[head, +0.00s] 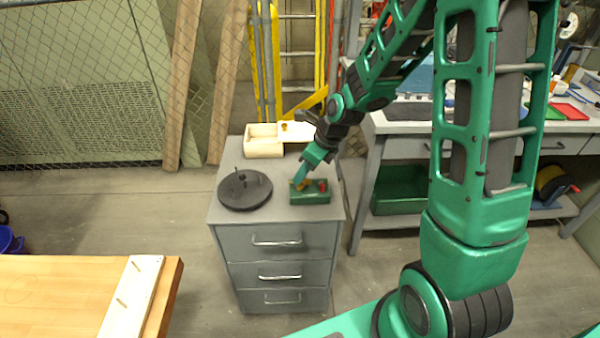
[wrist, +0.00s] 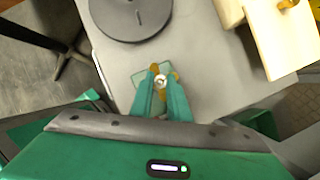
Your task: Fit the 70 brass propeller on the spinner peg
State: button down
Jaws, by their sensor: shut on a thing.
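My gripper (head: 303,181) points down over a green block (head: 318,197) on the grey drawer cabinet. In the wrist view my gripper (wrist: 160,84) is shut on a small brass propeller (wrist: 175,69) with a pale hub. The brass also shows between the fingers in the head view (head: 304,186). Whether the propeller touches the block is unclear, and I cannot read a 70 on it. I cannot tell which is the spinner peg.
A red piece (head: 322,186) is at the block's right end. A pale wooden box (head: 264,148) stands at the back, with another brass piece (head: 284,126) by its lid. The cabinet top (head: 285,222) is clear in front. A workbench (head: 400,126) stands to the right.

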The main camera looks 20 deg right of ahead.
jog(key=c, duration=1.6)
grip_release()
jog(key=v, duration=0.9)
jog(key=w+a+v, duration=0.1)
jog(key=v, duration=0.4)
jog(key=shift+r, duration=0.5)
jog(key=shift+d, duration=0.15)
